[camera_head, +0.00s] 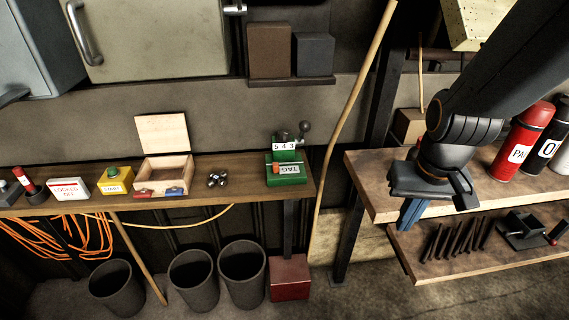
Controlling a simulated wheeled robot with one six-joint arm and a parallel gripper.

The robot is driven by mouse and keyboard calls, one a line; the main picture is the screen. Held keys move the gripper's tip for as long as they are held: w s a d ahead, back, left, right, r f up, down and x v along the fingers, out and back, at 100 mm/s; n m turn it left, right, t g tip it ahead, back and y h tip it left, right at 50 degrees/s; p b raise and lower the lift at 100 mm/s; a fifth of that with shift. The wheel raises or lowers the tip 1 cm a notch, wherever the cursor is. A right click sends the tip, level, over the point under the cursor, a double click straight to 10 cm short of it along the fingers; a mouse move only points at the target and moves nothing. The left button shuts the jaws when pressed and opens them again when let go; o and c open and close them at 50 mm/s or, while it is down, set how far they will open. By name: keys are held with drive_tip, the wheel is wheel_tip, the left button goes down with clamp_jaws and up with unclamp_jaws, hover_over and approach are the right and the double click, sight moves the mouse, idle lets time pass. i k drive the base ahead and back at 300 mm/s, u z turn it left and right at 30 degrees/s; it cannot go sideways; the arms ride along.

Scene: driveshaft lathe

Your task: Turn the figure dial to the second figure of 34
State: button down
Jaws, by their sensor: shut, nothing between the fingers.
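A green device (273,170) stands at the right end of the long wooden bench. My gripper (408,222) is well to the right of the device, pointing down at the front edge of the right-hand shelf. Its blue fingers are together and empty, and it touches nothing that I can make out.
A pale pole (349,112) leans between the device and my gripper. An open wooden box (165,168), a yellow START box (114,182) and dark metal balls (217,180) are on the bench (243,176). Red (521,140) and black bottles stand on the right-hand shelf (371,190).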

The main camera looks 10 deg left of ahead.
sight(283, 137)
drive_tip(key=u, duration=2.7)
drive_tip(key=k, duration=0.85)
drive_tip(key=z, duration=1.1)
drive_tip(key=i, duration=1)
